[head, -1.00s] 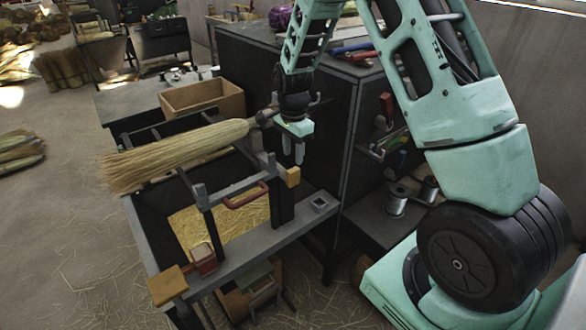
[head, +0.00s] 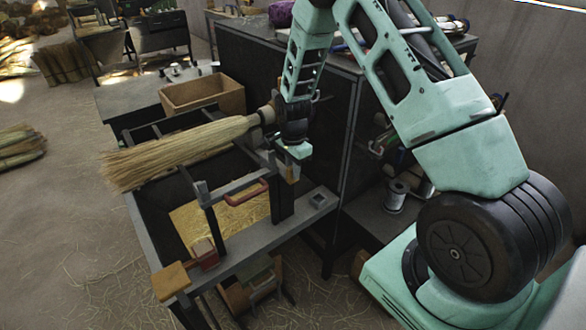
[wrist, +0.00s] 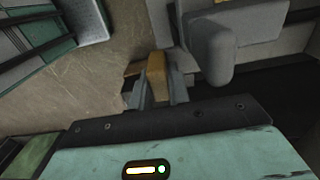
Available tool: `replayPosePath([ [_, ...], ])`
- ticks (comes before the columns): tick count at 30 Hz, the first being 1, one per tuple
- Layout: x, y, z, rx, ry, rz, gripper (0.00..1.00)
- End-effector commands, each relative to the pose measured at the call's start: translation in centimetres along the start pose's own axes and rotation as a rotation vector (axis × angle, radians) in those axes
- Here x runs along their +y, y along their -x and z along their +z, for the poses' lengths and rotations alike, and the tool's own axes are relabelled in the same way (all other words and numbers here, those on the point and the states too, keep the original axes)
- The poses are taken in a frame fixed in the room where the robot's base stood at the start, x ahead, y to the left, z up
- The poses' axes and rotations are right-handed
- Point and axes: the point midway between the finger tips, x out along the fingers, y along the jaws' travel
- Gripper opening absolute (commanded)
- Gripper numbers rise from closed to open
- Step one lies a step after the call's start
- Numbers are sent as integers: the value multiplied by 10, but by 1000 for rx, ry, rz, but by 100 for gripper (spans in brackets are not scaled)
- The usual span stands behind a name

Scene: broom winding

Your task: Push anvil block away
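My gripper (head: 291,169) points down at the right end of the broom vise frame. A small yellow-tan block (head: 293,175) sits right at its fingertips. In the wrist view the block (wrist: 157,72) shows between the two grey fingers, filling most of the gap. I cannot tell whether the fingers press on it. A grey rounded part (wrist: 207,48) stands just right of the fingers in the wrist view. No part is marked as the anvil block, so I cannot tell which one it is. A straw broom (head: 185,150) lies across the frame, its handle end near my wrist.
A red handle (head: 247,194) is on the frame left of my gripper. A tan block (head: 170,281) and red clamp (head: 204,254) are at the front left corner. An open wooden box (head: 203,96) stands behind. A dark cabinet (head: 335,130) is close on the right.

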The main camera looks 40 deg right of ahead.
Motion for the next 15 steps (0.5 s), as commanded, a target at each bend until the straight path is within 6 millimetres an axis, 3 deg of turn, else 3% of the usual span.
replayPosePath([
  [7,-11,-2,0,1,0,-2,0],
  [15,-69,-4,-2,2,-1,-5,0],
])
